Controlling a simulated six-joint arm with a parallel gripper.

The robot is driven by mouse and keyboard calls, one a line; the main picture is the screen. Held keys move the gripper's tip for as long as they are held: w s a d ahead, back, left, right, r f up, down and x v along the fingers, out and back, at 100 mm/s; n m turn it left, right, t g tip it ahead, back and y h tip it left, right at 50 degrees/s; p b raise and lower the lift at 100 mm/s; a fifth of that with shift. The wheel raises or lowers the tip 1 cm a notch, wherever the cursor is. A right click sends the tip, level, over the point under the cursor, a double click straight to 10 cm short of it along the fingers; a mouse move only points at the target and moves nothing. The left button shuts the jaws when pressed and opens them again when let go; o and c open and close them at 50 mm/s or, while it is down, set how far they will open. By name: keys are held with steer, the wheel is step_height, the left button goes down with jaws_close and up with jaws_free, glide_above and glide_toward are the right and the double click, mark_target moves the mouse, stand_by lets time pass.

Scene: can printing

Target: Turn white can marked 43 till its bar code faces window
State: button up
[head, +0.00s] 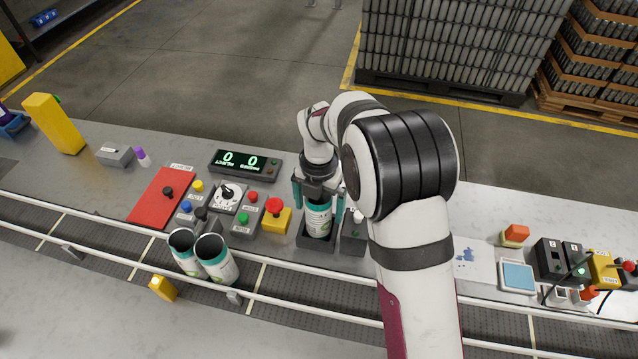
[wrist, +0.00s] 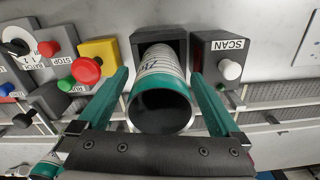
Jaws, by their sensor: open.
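A white can with teal bands (head: 318,218) stands upright in a dark square holder (head: 316,242) on the bench. In the wrist view the can (wrist: 161,72) shows its open dark mouth towards me, with some dark print on its white side. Its number and bar code cannot be made out. My gripper (head: 318,196) is open, its teal fingers one on each side of the can. In the wrist view small gaps show between the fingers and the can. A window on the holder is not clearly visible. The box marked SCAN (wrist: 214,62) stands right beside the holder.
Two more white and teal cans (head: 204,258) stand together on the conveyor in front. Left of the holder are a yellow box with a red button (head: 275,217), several control boxes and a red plate (head: 160,196). A counter display (head: 245,164) reads 0 and 0.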

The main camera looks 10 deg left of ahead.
step_height(320, 180, up, 14)
steer(key=shift+f, duration=0.2)
steer(key=m, duration=0.5)
steer(key=shift+f, duration=0.15)
steer(key=m, duration=0.3)
steer(key=shift+s+f, duration=0.1)
steer(key=shift+f+m, duration=0.1)
steer(key=shift+m, duration=1)
steer(key=shift+f+m, duration=0.25)
steer(key=shift+m, duration=0.05)
step_height(320, 180, down, 15)
steer(key=shift+f, duration=0.15)
